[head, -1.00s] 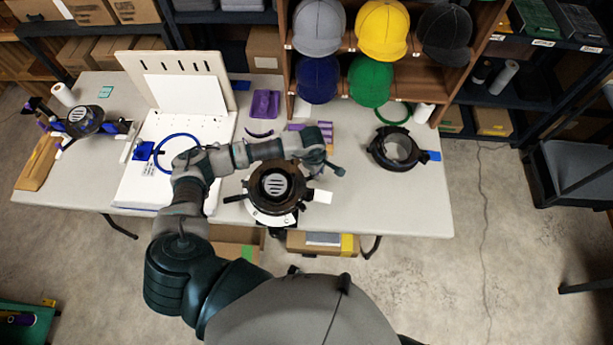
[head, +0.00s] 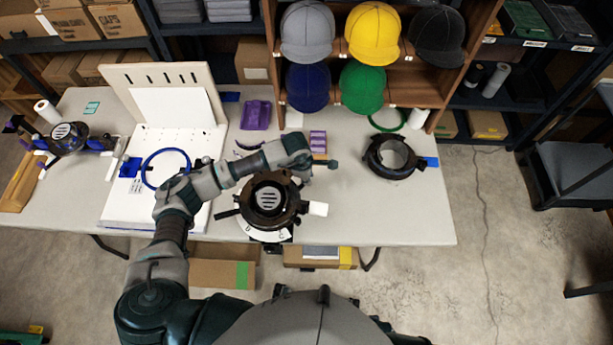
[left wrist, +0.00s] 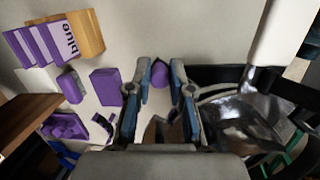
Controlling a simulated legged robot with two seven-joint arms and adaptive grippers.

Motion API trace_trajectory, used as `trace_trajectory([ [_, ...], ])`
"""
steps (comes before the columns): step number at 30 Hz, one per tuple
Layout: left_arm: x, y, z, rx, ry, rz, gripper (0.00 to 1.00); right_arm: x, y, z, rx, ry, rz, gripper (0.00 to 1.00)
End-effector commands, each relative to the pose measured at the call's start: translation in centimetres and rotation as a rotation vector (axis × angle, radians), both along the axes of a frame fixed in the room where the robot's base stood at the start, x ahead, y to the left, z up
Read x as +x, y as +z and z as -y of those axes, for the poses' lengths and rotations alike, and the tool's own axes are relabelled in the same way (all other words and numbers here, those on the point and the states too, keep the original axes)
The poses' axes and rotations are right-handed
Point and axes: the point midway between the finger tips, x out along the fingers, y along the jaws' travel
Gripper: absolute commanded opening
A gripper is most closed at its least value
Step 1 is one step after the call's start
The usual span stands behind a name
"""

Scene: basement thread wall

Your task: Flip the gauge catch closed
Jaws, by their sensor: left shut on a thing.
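A dark round fixture (head: 268,198) with a slotted grey centre sits at the table's front edge, with a black handle on its left and a white tab (head: 318,208) on its right. I cannot tell which part is the gauge catch. My left gripper (head: 334,164) is above and behind the fixture, partly hidden by its own wrist. In the left wrist view its fingers (left wrist: 161,72) are shut on a small purple piece (left wrist: 160,73). My right gripper does not show.
A black ring (head: 393,156) with a blue tab (head: 428,161) lies right on the table (head: 420,215). A white board (head: 190,200) with a blue hoop is left. Purple blocks (left wrist: 106,87) lie near the gripper. A cap shelf (head: 455,75) stands behind.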

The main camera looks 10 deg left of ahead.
Motion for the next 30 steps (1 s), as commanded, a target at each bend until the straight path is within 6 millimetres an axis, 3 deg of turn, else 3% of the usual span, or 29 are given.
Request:
trace_trajectory([
  [1, -0.2, -0.6, -0.9, 0.019, 0.011, -0.012, 0.0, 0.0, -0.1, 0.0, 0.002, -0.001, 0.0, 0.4],
  [7, -0.1, -0.6, -1.0, 0.019, 0.011, -0.011, 0.0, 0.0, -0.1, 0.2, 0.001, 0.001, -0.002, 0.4],
  [8, -0.1, -0.6, -1.0, 0.02, 0.01, -0.011, 0.28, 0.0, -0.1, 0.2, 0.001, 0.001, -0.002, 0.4],
  [9, -0.1, -0.6, -1.0, 0.02, 0.01, -0.011, 0.32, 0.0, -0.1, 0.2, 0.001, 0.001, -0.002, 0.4],
  [20, -0.1, 0.5, -0.3, 0.013, 0.004, -0.002, 0.32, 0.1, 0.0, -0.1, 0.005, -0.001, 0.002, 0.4],
  [30, -0.9, 7.2, -1.5, 0.011, 0.006, 0.0, 0.32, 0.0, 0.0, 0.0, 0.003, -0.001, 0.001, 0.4],
])
